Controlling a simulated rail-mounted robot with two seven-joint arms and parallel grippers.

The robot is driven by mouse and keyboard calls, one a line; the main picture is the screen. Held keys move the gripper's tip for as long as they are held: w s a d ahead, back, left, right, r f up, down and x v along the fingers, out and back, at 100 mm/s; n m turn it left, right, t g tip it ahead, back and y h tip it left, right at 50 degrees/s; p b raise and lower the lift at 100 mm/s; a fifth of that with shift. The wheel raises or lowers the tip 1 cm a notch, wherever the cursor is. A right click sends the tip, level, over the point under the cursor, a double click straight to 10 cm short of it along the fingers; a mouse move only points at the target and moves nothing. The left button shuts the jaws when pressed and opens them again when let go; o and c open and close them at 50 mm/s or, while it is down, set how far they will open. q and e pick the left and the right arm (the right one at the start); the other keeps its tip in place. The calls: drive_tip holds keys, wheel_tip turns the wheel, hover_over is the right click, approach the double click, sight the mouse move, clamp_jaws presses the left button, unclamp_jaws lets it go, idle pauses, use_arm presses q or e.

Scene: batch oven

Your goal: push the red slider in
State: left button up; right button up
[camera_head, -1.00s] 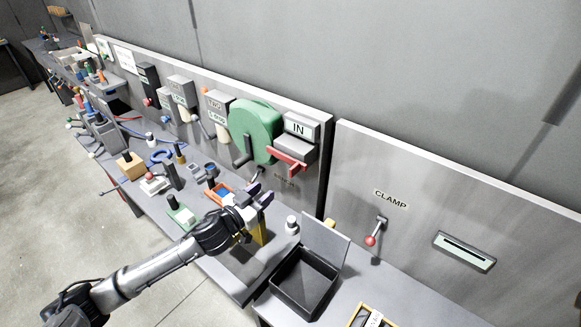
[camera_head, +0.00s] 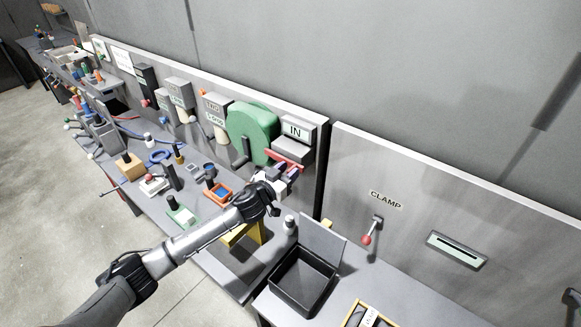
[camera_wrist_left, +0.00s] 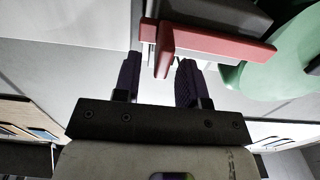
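The red slider (camera_head: 287,160) is a red bar with a short tab, below the grey box with the IN label (camera_head: 295,131) on the back panel. In the left wrist view the red slider (camera_wrist_left: 215,45) runs across the top, and its tab hangs between my fingertips. My left gripper (camera_head: 287,176) is right at the slider in the head view. In the left wrist view my left gripper (camera_wrist_left: 160,80) has its two dark fingers apart, with a gap around the tab. I cannot tell whether a finger touches it. My right gripper is not in view.
A green round part (camera_head: 250,133) with a grey handle is just left of the slider. A black open bin (camera_head: 302,283) and a red-knobbed CLAMP lever (camera_head: 367,238) are to the right. Several small items crowd the bench to the left.

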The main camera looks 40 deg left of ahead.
use_arm(q)
drive_tip(key=shift+w, duration=0.7)
clamp_jaws()
